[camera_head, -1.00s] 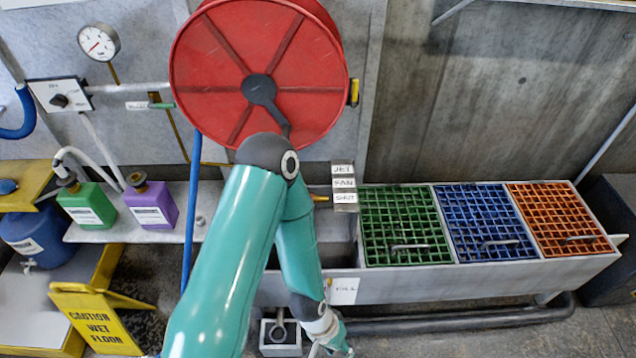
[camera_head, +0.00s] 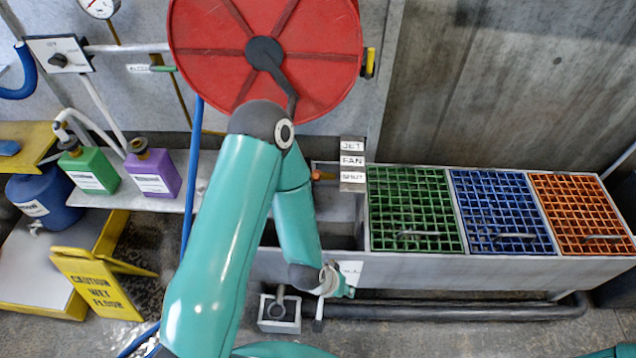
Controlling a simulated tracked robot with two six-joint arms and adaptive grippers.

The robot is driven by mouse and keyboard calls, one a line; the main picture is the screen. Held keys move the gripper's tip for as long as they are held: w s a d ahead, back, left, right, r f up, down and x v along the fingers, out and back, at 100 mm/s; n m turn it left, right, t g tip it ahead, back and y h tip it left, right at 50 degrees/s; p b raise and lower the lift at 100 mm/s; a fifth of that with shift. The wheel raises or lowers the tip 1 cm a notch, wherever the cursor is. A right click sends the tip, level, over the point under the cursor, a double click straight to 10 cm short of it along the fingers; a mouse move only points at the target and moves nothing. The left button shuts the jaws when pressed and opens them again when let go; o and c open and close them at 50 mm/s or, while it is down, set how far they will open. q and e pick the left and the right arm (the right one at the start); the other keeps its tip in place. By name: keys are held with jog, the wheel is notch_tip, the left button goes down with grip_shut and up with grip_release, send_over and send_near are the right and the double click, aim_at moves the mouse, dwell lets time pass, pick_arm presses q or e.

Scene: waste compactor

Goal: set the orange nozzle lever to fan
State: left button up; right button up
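The orange nozzle lever (camera_head: 322,176) shows as a small orange piece just left of the label plates, at the level of the SHUT plate. The plates read JET (camera_head: 352,145), FAN (camera_head: 352,160) and SHUT (camera_head: 352,177) from top to bottom. The nozzle body is not clearly visible and my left arm covers part of the area. My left gripper (camera_head: 338,284) is below the lever, in front of the trough's front wall and apart from the lever. Its fingers are too small and turned to judge. My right gripper is not in view.
A red hose reel (camera_head: 310,75) hangs above. The trough (camera_head: 480,268) carries green (camera_head: 413,205), blue (camera_head: 500,210) and orange (camera_head: 578,212) grates. A drain pipe (camera_head: 450,312) runs below. Green (camera_head: 90,170) and purple (camera_head: 153,174) jugs stand on the left shelf.

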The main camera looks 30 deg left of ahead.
pick_arm(q)
jog(key=w+a+f+n+t+y+b, duration=0.25)
jog(key=w+a+t+b, duration=0.2)
jog(key=w, duration=0.25)
jog(key=n+t+y+b, duration=0.3)
jog(key=t+y+b, duration=0.3)
jog(key=y+b, duration=0.45)
send_near(316, 176)
jog(key=shift+g+y, duration=0.25)
jog(key=shift+y, duration=0.15)
jog(key=x, duration=0.3)
jog(key=f+p+x, duration=0.1)
jog(key=x, duration=0.7)
jog(key=shift+w+d+f, duration=0.15)
jog(key=shift+w+f, duration=0.1)
jog(key=shift+w, duration=0.15)
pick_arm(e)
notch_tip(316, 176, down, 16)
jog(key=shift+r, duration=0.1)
pick_arm(q)
grip_shut()
